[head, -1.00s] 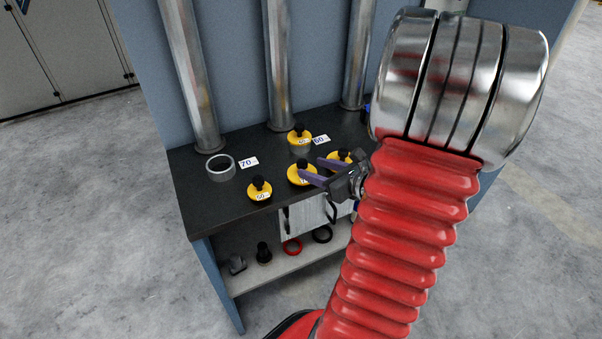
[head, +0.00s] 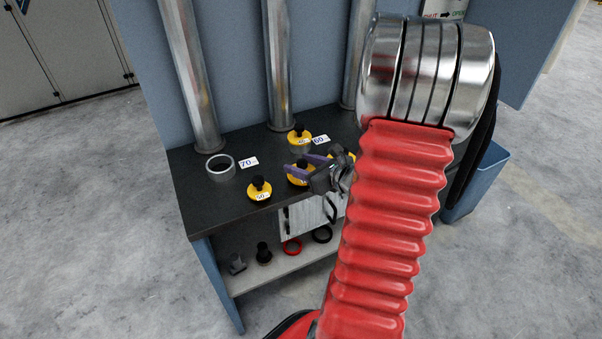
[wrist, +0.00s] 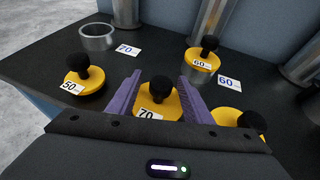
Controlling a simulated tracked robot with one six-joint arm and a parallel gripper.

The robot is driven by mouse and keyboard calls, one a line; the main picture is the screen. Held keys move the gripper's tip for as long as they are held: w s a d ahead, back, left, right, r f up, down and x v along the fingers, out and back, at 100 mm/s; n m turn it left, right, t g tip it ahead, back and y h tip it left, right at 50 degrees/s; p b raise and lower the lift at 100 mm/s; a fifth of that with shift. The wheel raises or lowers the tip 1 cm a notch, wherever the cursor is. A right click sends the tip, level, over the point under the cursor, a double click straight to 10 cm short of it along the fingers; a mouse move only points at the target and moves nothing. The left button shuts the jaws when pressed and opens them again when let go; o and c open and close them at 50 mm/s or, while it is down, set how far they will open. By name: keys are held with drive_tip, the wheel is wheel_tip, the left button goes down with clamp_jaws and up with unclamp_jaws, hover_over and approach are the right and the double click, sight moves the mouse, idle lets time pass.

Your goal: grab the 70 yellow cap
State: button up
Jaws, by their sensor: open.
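The 70 yellow cap, with a black knob and a white "70" label, sits on the dark bench top; it shows in the wrist view (wrist: 170,107) and in the head view (head: 296,179), partly hidden by my gripper. My gripper (head: 297,164) is open, with purple fingers. In the wrist view the fingers (wrist: 158,92) lie to the left and right of the cap, with the cap between them. I cannot tell whether they touch it.
A 50 yellow cap (wrist: 84,82) stands left of the gripper. A 60 yellow cap (wrist: 201,61) sits on a ring behind. Another yellow cap (wrist: 234,118) is close on the right. An open grey ring (wrist: 97,37) stands by a "70" card (wrist: 128,50). Metal pipes (head: 281,70) rise behind.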

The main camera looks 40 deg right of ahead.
drive_tip(key=shift+x, duration=2)
drive_tip(key=shift+c, duration=0.4)
clamp_jaws()
